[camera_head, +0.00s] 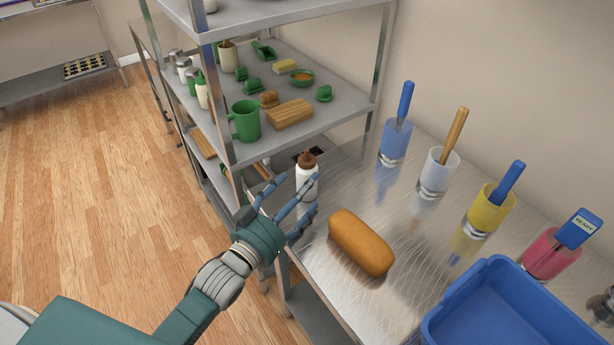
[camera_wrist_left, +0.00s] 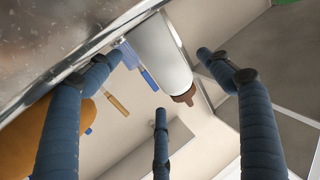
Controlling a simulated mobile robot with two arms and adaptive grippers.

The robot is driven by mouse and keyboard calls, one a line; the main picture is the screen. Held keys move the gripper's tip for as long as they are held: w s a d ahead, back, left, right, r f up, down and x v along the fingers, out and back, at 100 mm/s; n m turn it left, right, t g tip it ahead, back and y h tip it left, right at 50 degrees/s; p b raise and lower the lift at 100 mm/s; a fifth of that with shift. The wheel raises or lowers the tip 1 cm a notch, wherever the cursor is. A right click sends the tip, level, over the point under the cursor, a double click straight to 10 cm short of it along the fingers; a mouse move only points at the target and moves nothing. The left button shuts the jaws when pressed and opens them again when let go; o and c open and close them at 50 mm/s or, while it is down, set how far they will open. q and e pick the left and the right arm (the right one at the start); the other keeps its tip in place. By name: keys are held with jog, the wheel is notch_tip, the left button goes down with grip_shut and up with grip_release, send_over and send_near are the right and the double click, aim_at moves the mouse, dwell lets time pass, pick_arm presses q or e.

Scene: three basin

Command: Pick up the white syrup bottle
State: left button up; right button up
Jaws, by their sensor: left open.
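The white syrup bottle (camera_head: 306,177) with a brown cap stands upright on the metal counter, near its left edge beside the shelf. My left gripper (camera_head: 290,200) is open, its blue fingers reaching up around the near side of the bottle, partly covering its lower body. In the left wrist view the bottle (camera_wrist_left: 160,52) shows between the spread fingers of my gripper (camera_wrist_left: 165,110), its brown cap pointing down right. I cannot tell whether any finger touches it. My right gripper is not in view.
A bread loaf (camera_head: 361,242) lies on the counter right of the gripper. A blue basin (camera_head: 500,275) stands at the front right. Several cups with utensils line the back. The metal shelf (camera_head: 290,128) with a green mug (camera_head: 246,121) rises just left and behind the bottle.

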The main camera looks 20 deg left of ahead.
pick_arm(q)
jog(key=x, duration=0.4)
jog(key=shift+w+r+p, duration=0.1)
jog(key=shift+p, duration=0.3)
jog(key=shift+w+d, duration=0.1)
jog(key=shift+w, duration=0.15)
jog(key=c, duration=1.4)
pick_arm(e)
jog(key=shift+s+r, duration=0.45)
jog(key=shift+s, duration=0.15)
